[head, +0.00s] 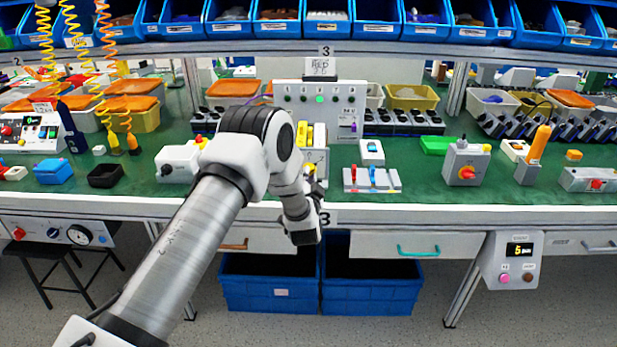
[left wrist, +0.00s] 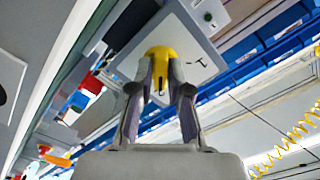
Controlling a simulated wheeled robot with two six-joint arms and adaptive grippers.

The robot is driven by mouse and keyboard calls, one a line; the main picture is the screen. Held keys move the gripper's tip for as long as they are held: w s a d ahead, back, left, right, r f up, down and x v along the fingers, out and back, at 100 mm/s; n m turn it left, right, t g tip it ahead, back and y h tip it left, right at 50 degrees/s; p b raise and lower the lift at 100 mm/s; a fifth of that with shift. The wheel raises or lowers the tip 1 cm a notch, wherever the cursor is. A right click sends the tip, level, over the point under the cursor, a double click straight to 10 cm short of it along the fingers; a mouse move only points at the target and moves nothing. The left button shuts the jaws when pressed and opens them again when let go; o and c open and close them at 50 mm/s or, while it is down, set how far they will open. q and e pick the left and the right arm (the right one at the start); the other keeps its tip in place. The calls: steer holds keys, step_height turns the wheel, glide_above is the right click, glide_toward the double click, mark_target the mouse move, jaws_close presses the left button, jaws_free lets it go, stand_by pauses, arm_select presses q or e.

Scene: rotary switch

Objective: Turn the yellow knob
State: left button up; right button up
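The yellow knob (left wrist: 161,58) sits on a light grey square switch face (left wrist: 196,62) in the left wrist view. My left gripper (left wrist: 160,80) has one grey finger on each side of the knob's bar, and both fingers appear to touch it. In the head view the left gripper (head: 317,186) is at the bench's front edge, by a grey switch box (head: 318,156). My arm hides most of the knob there. My right gripper is not in view.
A white box (head: 177,164) stands left of my arm. Blue bins (head: 372,285) are below the bench.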

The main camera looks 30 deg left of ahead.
arm_select(q)
steer(key=shift+o, duration=1)
steer(key=v, duration=1.2)
